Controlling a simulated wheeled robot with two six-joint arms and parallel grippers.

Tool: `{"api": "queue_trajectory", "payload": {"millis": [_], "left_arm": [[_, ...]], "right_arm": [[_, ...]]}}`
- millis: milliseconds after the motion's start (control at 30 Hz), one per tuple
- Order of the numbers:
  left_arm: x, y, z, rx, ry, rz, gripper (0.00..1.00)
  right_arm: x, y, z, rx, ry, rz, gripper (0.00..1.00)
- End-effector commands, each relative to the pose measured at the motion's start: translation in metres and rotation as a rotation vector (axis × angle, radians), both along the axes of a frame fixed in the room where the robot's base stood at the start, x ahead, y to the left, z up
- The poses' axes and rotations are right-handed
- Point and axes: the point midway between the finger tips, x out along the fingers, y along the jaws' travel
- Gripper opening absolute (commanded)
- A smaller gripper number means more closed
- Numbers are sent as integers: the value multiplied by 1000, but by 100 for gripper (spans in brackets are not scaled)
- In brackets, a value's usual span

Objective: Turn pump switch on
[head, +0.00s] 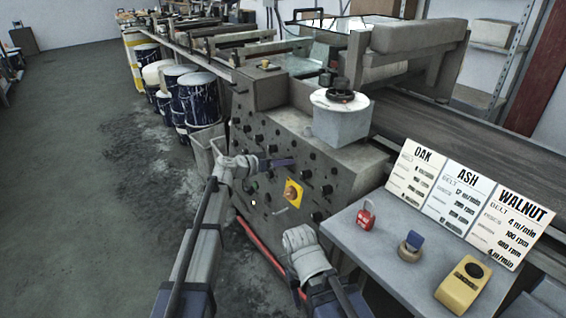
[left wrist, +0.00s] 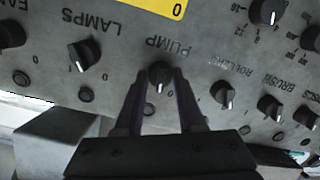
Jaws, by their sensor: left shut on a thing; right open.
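The pump switch is a small black knob (left wrist: 160,74) under the upside-down PUMP label in the left wrist view. It sits on the grey control panel (head: 270,135). My left gripper (left wrist: 160,80) is shut on this knob, one finger on each side; it also shows against the panel in the head view (head: 286,162). The knob's pale pointer faces down in the wrist picture, near a 0 mark; its exact setting is hard to tell.
LAMPS knob (left wrist: 83,54) and ROLLERS knob (left wrist: 222,94) flank the pump knob. A yellow plate with a red switch (head: 292,193) is on the panel. A side table (head: 375,250) holds a red padlock, a stamp-like item and a yellow device. The left floor is open.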

Motion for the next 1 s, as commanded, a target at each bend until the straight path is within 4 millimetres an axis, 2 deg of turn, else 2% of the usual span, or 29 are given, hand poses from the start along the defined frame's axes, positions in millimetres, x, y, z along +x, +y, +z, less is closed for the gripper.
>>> {"api": "queue_trajectory", "payload": {"millis": [600,1000], "left_arm": [[-2,0,-2,306,-420,-94,0],[-2,0,-2,398,-545,-121,0]], "right_arm": [[0,0,-6,0,0,0,50],[0,0,-9,0,0,0,50]]}}
